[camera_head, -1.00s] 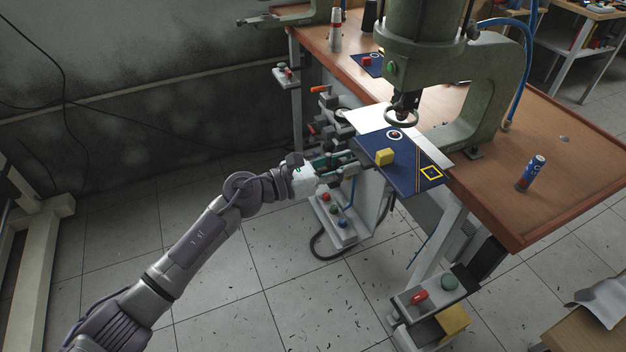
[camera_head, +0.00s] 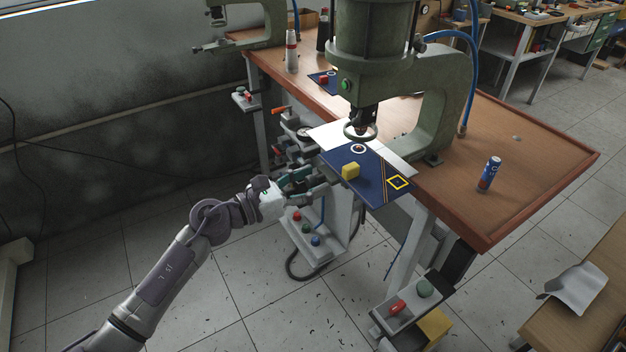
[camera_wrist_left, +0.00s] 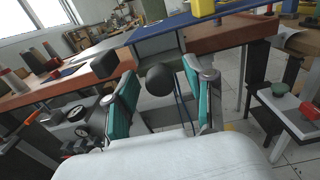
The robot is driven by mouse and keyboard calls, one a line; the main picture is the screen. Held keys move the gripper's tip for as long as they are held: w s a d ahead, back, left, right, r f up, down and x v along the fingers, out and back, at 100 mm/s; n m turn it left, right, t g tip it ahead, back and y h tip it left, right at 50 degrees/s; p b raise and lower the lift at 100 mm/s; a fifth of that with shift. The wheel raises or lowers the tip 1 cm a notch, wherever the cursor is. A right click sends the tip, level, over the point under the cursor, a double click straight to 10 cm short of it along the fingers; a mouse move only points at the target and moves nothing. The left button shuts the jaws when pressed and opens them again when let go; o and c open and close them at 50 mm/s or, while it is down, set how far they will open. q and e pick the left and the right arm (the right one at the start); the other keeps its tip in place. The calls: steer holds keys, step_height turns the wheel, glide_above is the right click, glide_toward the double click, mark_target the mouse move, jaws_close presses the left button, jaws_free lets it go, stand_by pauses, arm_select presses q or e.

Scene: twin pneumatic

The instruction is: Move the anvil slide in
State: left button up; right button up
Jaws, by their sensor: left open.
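The anvil slide is a dark blue plate (camera_head: 372,185) under the press, reaching past the table's front edge. It carries a yellow block (camera_head: 350,171) and a yellow square outline near its right corner. The plate also shows at the top of the left wrist view (camera_wrist_left: 165,29), with a dark round knob (camera_wrist_left: 160,80) below it. My left gripper (camera_head: 312,182) is open beside the plate's left front edge. In the left wrist view, the knob appears between the fingers of my left gripper (camera_wrist_left: 158,92); contact cannot be told. My right gripper is not in view.
The green press (camera_head: 375,45) stands over the wooden table (camera_head: 520,170). A blue can (camera_head: 489,174) stands at the right. A control box with coloured buttons (camera_head: 315,235) sits below the plate. A lower button box (camera_head: 410,305) is near the table leg. The floor at left is clear.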

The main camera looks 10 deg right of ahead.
arm_select(q)
steer(key=v, duration=1.1)
steer(key=w+a+f+n+t+y, duration=0.3)
steer(key=a+f+n+t, duration=0.15)
steer(key=f+n, duration=0.4)
steer(key=w+a+f+n+t+y, duration=0.25)
steer(key=a+f+n, duration=0.25)
steer(key=f+n, duration=0.4)
steer(key=s+a+f+n+g+y+p, duration=0.1)
steer(key=s+a+f+n+y, duration=0.35)
steer(key=f+n, duration=0.45)
steer(key=s+a+f+n+y, duration=0.3)
steer(key=s+a+f+n, duration=0.25)
steer(key=f, duration=0.65)
steer(key=s+a+f+n+g+y, duration=0.25)
steer(key=s+f+n, duration=0.25)
steer(key=s+f, duration=0.4)
steer(key=s+a+f+n+g+y, duration=0.1)
steer(key=s+a+f+n+g, duration=0.15)
steer(key=s+f+n, duration=0.55)
steer(key=s+f+n+g, duration=0.1)
steer(key=s+f+g, duration=0.1)
steer(key=s, duration=1)
steer(key=s+f+n+g+p, duration=0.1)
steer(key=s+n+g, duration=0.1)
steer(key=s, duration=1)
steer(key=shift+s+a+f+g+y, duration=0.2)
steer(key=shift+s+f+g+y, duration=0.15)
steer(key=shift+g, duration=0.45)
